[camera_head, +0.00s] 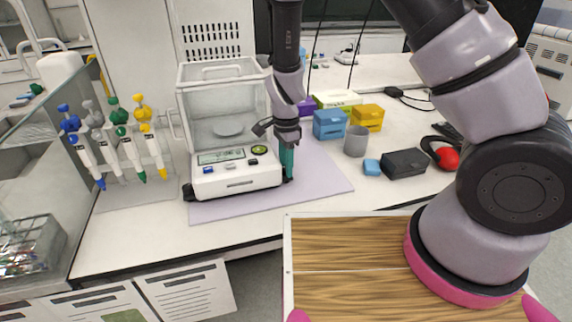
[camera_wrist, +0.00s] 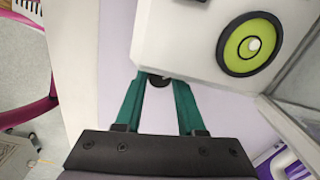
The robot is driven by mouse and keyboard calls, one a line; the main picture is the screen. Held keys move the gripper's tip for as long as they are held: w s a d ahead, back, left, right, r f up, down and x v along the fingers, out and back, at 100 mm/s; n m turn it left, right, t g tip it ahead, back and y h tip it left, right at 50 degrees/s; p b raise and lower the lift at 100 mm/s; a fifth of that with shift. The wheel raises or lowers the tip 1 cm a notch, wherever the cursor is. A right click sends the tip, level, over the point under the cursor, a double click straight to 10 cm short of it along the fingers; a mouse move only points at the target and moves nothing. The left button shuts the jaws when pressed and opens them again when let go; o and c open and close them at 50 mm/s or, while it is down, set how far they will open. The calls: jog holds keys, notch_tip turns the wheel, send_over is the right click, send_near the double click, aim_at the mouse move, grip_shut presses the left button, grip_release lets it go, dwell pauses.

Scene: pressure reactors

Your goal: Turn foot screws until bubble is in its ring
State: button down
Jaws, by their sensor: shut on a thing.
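The white balance (camera_head: 236,180) has a glass draft shield and stands on a pale lilac mat (camera_head: 325,180). Its round green level (camera_head: 259,150) is on the front right of the top; it shows closely in the wrist view (camera_wrist: 232,45). The pale bubble (camera_wrist: 254,44) lies at the small dark ring, slightly right of its middle. A black foot screw (camera_head: 188,192) shows at the left front corner. My gripper (camera_head: 287,172) points down at the right front corner, its teal fingers shut on the right foot screw (camera_wrist: 158,80), which they partly hide.
Pipettes on a stand (camera_head: 118,140) are at left. Blue (camera_head: 329,125) and yellow (camera_head: 367,118) boxes, a grey cup (camera_head: 356,141) and a black case (camera_head: 404,163) stand at right. The mat is bare right of my gripper.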

jog(key=shift+n, duration=0.6)
jog(key=c, duration=0.5)
grip_release()
